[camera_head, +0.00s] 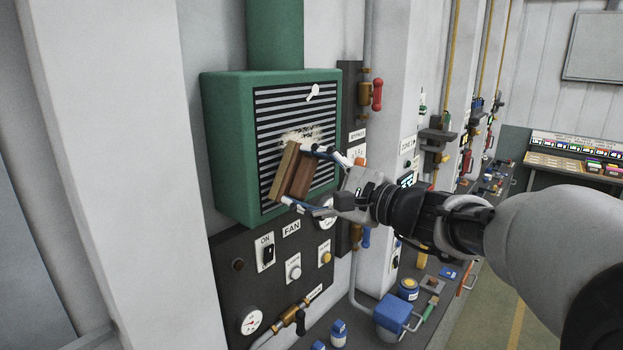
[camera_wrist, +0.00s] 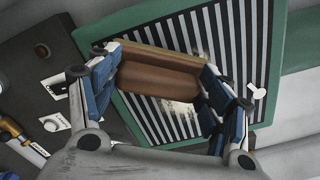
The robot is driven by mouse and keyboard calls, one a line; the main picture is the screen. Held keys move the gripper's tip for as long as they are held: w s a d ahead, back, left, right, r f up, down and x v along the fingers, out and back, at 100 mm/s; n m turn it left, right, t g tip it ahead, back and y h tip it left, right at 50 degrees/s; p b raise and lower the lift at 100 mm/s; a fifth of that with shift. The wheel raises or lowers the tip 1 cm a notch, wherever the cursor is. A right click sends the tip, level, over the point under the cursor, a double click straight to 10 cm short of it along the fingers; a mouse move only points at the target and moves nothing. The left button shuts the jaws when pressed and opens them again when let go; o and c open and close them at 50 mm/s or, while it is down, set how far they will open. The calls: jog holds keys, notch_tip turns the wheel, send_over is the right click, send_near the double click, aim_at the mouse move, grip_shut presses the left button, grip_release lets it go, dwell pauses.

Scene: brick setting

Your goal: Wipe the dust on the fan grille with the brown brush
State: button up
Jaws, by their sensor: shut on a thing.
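The fan grille (camera_head: 270,112) has dark and light slats in a green housing (camera_head: 228,150) on the wall. A pale dusty patch (camera_head: 306,132) lies on its middle, just above the brush in the head view. The patch also shows beside the brush in the wrist view (camera_wrist: 177,112). My gripper (camera_head: 303,176) is shut on the brown brush (camera_head: 290,172), with one finger at each end. The brush is tilted and lies in front of the grille. I cannot tell whether its hidden bristle side touches the slats. In the wrist view the brush (camera_wrist: 158,80) sits between the blue-padded fingers.
A small white knob (camera_head: 313,92) sticks out at the grille's upper part. Below is a dark FAN panel (camera_head: 225,270) with switches and gauges. A red-handled valve (camera_head: 377,94) stands to the right. A cluttered bench (camera_head: 445,280) lies lower right.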

jog(key=shift+x, duration=0.95)
